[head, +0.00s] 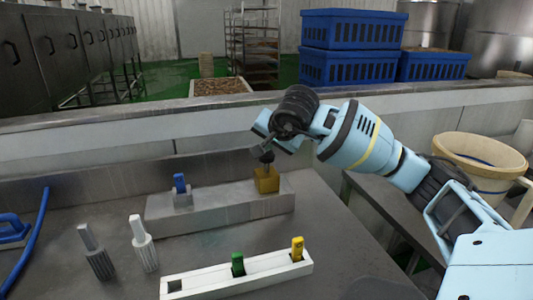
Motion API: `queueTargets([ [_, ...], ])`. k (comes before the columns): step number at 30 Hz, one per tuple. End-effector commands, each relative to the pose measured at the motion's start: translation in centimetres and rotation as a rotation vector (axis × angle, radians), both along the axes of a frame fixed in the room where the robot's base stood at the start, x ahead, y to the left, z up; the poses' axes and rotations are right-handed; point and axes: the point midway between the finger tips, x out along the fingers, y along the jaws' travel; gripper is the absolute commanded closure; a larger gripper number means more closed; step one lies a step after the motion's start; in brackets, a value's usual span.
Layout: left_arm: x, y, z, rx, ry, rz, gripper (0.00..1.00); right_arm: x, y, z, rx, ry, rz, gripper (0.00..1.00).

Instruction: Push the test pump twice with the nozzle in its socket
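A long grey block (215,211) lies on the metal table. A yellow-brown cube (267,184) stands at its right end, with a small dark knob-like part just above it. A small grey socket (183,201) at its left holds an upright blue piece (180,183). I cannot tell for sure which of these is the test pump or the nozzle. My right gripper (265,150) is right above the cube, its dark fingers pointing down at or touching the dark part; whether they are open or shut is unclear. My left gripper is out of view.
A white rail (215,281) in front holds a green piece (238,264) and a yellow piece (297,249); its left slot is empty. Two grey, light-tipped pieces (97,255) (144,245) stand left. A blue hose (35,235) runs along the left edge. A cream bucket (480,160) is at right.

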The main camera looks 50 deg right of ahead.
Motion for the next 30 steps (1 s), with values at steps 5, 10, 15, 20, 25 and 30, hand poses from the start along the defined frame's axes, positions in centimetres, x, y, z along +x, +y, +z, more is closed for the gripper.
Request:
queueTargets([
  [5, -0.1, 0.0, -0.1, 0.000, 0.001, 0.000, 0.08, 0.0, 0.0, -0.2, 0.000, 0.000, 0.000, 1.00],
  [10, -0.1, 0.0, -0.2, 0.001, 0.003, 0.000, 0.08, 0.0, 0.0, -0.4, 0.000, 0.001, -0.001, 1.00],
  [15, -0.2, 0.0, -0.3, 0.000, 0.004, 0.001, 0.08, 0.0, 0.0, -0.6, 0.000, 0.001, -0.001, 1.00],
  [20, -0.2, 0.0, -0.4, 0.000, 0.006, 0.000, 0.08, 0.0, 0.0, -0.8, 0.001, 0.001, 0.000, 1.00],
  [25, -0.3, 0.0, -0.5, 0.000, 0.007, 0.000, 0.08, 0.0, 0.0, -1.0, 0.001, 0.001, 0.000, 1.00],
  [30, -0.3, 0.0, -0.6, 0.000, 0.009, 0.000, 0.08, 0.0, 0.0, -1.2, 0.000, 0.002, -0.001, 1.00],
])
